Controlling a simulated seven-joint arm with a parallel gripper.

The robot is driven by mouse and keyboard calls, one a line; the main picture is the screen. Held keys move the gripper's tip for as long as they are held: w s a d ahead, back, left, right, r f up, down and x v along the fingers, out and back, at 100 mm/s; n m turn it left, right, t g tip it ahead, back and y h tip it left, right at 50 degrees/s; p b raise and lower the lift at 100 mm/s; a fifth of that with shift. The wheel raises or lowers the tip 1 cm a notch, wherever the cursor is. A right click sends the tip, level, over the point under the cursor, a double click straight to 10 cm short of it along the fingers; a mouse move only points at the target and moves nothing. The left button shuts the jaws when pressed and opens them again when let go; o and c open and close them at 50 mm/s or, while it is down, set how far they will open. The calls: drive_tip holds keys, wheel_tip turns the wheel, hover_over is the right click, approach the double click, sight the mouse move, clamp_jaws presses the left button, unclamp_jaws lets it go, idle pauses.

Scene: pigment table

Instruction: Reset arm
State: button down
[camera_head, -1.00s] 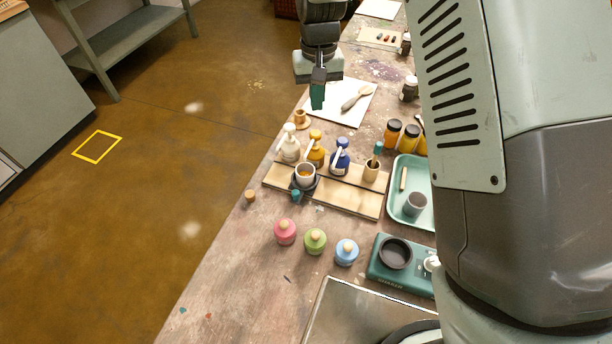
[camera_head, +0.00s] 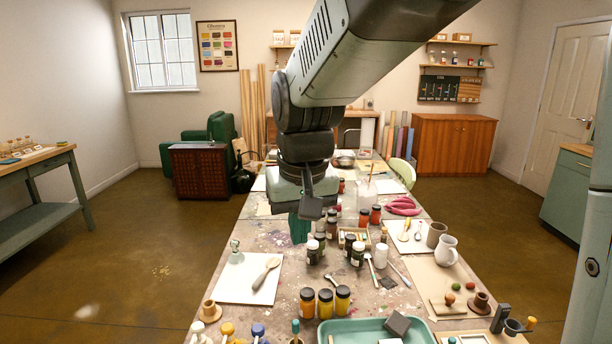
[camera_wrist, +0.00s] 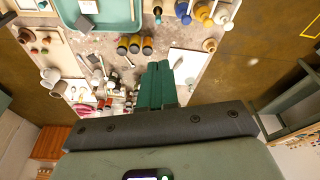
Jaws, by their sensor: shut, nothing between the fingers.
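My gripper (camera_head: 300,238) hangs from my arm above the long worktable (camera_head: 235,316), fingers pointing down. Its two green fingers are together with nothing between them. In the wrist view my gripper (camera_wrist: 158,68) also shows shut and empty.
Three amber jars (camera_head: 325,303) and a green tray (camera_head: 350,331) are at the near side. Open floor (camera_head: 130,270) lies left.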

drive_tip(key=s+d+r+m+t, duration=0.1)
drive_tip(key=s+d+r, duration=0.1)
drive_tip(key=s+d, duration=0.4)
drive_tip(key=s+d+r+m+t, duration=0.2)
drive_tip(key=s+d, duration=0.4)
drive_tip(key=s, duration=0.6)
drive_tip(key=shift+s+d+r+h, duration=0.15)
drive_tip(key=shift+r+h, duration=0.05)
drive_tip(key=shift+h, duration=0.1)
